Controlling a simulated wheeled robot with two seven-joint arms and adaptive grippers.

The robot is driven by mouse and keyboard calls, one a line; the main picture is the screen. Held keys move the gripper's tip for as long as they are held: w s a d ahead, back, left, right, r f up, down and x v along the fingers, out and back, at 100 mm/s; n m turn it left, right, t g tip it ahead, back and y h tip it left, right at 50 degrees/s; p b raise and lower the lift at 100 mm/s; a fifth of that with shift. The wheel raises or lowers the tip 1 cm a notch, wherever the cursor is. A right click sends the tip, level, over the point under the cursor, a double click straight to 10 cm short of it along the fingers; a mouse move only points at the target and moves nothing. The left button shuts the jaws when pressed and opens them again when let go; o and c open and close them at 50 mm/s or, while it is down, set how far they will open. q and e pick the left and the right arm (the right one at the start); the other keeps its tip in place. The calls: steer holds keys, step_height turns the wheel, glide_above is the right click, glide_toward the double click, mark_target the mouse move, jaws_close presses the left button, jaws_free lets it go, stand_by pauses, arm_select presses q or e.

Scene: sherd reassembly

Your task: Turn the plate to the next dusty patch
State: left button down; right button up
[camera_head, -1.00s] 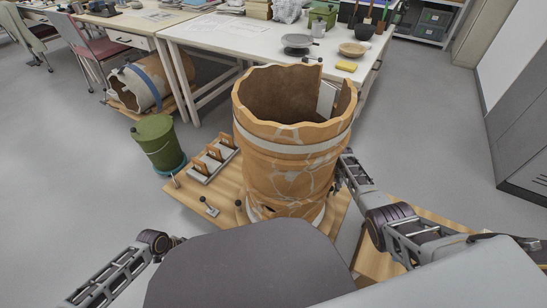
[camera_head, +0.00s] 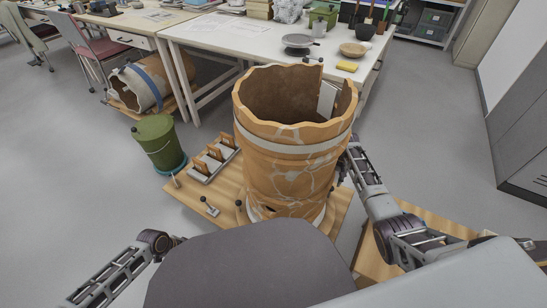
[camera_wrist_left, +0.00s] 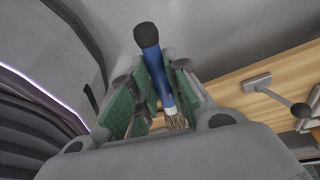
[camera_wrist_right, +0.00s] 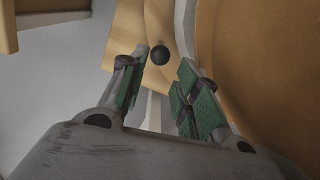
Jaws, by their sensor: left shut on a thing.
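The large patched orange vessel (camera_head: 290,175) stands upright on a wooden base (camera_head: 345,205). The plate beneath it is mostly hidden; a pale rim shows at its foot. My right gripper (camera_head: 346,162) is beside the vessel's right side, its fingertips partly hidden there. In the right wrist view my right gripper (camera_wrist_right: 155,90) is open and empty, with a black ball knob (camera_wrist_right: 160,55) beyond and between its fingertips. My left gripper (camera_wrist_left: 157,85) is shut on a blue-handled brush (camera_wrist_left: 158,75) with pale bristles. In the head view it is low at the left, mostly hidden.
A green bucket (camera_head: 158,145) stands left of the base, near a grey rack (camera_head: 213,160). A lever with a dark knob (camera_head: 208,205) is at the base's front left. A white table (camera_head: 235,42) with tools is behind.

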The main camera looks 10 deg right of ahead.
steer(key=shift+r, duration=0.7)
jaws_close()
steer(key=shift+s, duration=0.15)
